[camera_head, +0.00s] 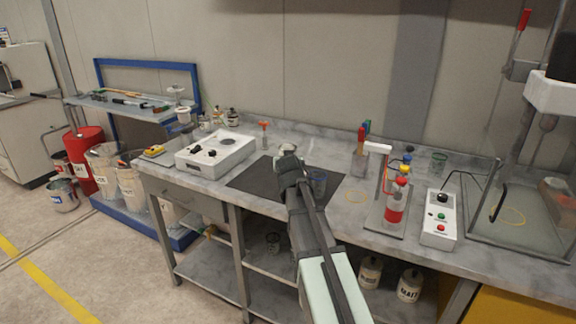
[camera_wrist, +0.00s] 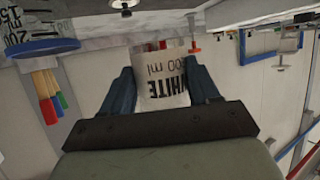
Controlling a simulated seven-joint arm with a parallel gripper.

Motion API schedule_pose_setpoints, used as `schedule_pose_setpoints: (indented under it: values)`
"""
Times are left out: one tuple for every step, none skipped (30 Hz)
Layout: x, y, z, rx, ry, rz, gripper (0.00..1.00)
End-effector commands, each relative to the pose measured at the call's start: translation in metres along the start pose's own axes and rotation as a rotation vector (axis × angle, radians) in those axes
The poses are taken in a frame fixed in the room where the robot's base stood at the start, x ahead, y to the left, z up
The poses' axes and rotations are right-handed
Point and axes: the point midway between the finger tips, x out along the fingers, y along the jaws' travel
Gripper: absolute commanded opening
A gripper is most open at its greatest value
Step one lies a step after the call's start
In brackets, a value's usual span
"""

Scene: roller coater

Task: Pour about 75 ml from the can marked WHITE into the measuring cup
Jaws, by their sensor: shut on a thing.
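My gripper (camera_wrist: 165,88) is shut on the white can (camera_wrist: 162,90), with one finger on each side. The lettering WHITE and a ml figure show upside down in the wrist view, as does the whole room there, so the can looks about upright. In the head view the can (camera_head: 287,148) is mostly hidden behind my gripper (camera_head: 288,165). The measuring cup (camera_head: 318,184), clear with a blue rim, stands on the dark mat just right of my gripper. It also shows at the upper left of the wrist view (camera_wrist: 40,47), apart from the can.
The dark mat (camera_head: 250,182) lies on the grey bench. A white device with knobs (camera_head: 215,153) stands to the left. A stand with a red bottle (camera_head: 396,202), a control box (camera_head: 439,218) and a glass enclosure (camera_head: 535,200) are to the right. Colored-handled tools (camera_head: 361,145) stand behind.

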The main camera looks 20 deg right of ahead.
Motion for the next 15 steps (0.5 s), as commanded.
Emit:
schedule_pose_setpoints:
  values:
    - [0.0,-0.0001,-0.0003,0.0,0.001,0.0,0.23]
    - [0.0,-0.0001,-0.0003,0.0,0.001,0.0,0.23]
    - [0.0001,-0.0001,-0.0002,0.0,0.001,0.0,0.23]
    - [0.0001,-0.0001,-0.0002,0.0,0.001,0.0,0.23]
    - [0.0001,-0.0001,-0.0002,0.0,0.001,0.0,0.23]
    - [0.0001,-0.0001,-0.0002,0.0,0.001,0.0,0.23]
    - [0.0001,-0.0001,-0.0001,0.0,0.001,0.0,0.23]
    - [0.0001,-0.0001,-0.0001,0.0,0.001,0.0,0.23]
    - [0.0001,-0.0001,-0.0001,0.0,0.001,0.0,0.23]
    - [0.0001,-0.0001,-0.0001,0.0,0.001,0.0,0.23]
    - [0.0001,-0.0001,-0.0001,0.0,0.001,0.0,0.23]
    - [0.0,-0.0007,0.0,0.0,0.001,-0.001,0.23]
    - [-0.0002,-0.0016,-0.0004,-0.001,0.001,-0.002,0.23]
    - [-0.0008,-0.0024,-0.0014,-0.001,0.002,-0.003,0.23]
    - [-0.0017,-0.0035,-0.0032,-0.001,0.002,-0.004,0.23]
